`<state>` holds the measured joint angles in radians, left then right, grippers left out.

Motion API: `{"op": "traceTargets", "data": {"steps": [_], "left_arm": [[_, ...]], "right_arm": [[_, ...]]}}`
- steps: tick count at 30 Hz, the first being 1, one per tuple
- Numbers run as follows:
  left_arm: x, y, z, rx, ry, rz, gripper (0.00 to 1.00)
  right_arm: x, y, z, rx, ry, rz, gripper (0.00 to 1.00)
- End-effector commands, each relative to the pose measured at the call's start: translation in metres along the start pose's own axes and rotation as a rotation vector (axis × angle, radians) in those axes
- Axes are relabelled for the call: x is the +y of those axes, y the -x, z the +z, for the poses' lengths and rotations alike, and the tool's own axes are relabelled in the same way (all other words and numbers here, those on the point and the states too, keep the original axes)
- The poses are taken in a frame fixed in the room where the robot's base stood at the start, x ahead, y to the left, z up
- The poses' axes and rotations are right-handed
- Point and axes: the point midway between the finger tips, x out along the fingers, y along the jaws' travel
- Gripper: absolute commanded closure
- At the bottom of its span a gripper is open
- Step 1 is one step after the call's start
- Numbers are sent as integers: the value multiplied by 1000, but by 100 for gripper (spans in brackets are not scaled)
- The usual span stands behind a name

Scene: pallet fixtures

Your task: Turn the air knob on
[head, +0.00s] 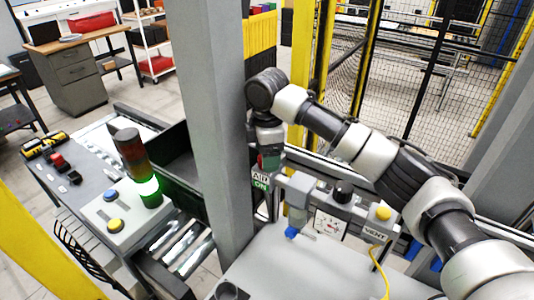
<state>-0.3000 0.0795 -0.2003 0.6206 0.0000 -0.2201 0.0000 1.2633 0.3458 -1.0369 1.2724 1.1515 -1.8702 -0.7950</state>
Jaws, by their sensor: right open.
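The grey air unit (300,187) stands behind the pale work surface, with an "AIR ON" label (261,180) at its left end. A small red and green part (268,160) shows just above that label; I cannot tell whether it is the air knob. A black knob (343,191) sits on top of the unit further right. My right gripper (268,147) points down above the label, close to the red and green part. It is open, but its fingertips are small and partly hidden, and contact cannot be told. My left gripper is not in view.
A grey post (215,120) stands just left of my right gripper. The unit also carries a gauge (329,225), a yellow button (383,213) and a yellow hose (378,268). A lit green stack light (149,188) stands on the left panel. The pale surface in front is mostly clear.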

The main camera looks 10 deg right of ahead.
Motion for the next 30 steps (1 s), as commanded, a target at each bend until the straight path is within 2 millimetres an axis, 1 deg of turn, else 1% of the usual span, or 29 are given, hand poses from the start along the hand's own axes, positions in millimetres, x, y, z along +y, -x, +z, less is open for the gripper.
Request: {"op": "traceTargets", "data": {"steps": [2,5,9,12,15,18,21,30], "left_arm": [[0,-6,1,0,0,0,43],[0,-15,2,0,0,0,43],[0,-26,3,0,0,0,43],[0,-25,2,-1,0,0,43],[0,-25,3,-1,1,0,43],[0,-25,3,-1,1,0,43],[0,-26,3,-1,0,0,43],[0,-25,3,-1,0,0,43]], "right_arm": [[1,7,0,1,0,3,31],[0,23,-1,2,1,5,31],[0,53,-1,2,1,6,31],[1,76,0,0,-1,6,31],[1,91,0,-2,-1,5,31],[1,100,0,-1,-1,4,31],[0,105,0,1,0,2,31],[0,106,0,1,0,2,31]]}}
